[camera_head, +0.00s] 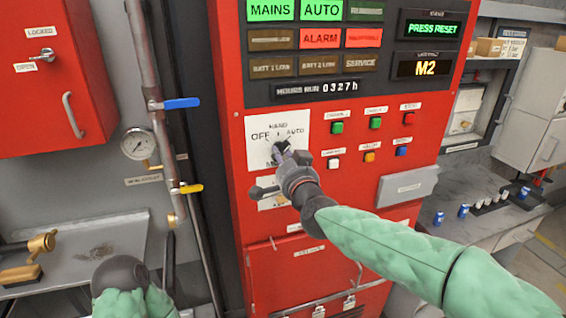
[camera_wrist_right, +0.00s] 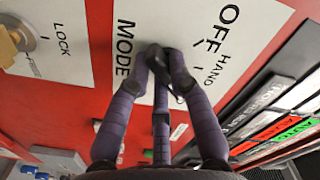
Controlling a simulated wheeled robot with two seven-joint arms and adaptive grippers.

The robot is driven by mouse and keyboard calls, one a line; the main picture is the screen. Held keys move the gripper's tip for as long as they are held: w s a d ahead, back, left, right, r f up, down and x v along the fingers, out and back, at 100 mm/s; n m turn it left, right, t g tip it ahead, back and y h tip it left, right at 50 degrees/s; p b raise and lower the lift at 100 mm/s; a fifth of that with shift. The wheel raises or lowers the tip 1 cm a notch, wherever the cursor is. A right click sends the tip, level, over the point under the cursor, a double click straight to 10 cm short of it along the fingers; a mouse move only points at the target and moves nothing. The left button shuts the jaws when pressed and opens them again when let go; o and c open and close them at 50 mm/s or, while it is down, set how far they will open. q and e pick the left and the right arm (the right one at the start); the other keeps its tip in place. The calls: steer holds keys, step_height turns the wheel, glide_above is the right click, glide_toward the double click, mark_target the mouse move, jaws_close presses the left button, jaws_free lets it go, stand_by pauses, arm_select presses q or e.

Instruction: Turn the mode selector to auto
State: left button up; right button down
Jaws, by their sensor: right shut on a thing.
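The mode selector is a black knob (camera_wrist_right: 155,56) on a white plate (camera_head: 297,124) marked OFF, HAND and AUTO, on the red pump panel. My right gripper (camera_head: 279,150) reaches in from the lower right and is shut on the knob. In the right wrist view, its purple-grey fingers (camera_wrist_right: 166,62) close around the knob from both sides. The fingers cover much of the knob, so I cannot tell which mark it points to. My left arm shows only as a dark joint and green sleeve at the bottom left; its gripper is out of view.
A second selector (camera_head: 264,192) with a black handle sits just below my right gripper. Coloured push buttons (camera_head: 370,135) are to the right. MAINS, AUTO and ALARM lamps (camera_head: 320,38) are lit above. Pipes with a blue lever (camera_head: 181,103) stand to the left.

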steer(key=shift+m, duration=0.5)
steer(key=shift+a, duration=0.1)
steer(key=c, duration=1.1)
jaws_free()
steer(key=shift+w, duration=0.1)
steer(key=v, duration=1.2)
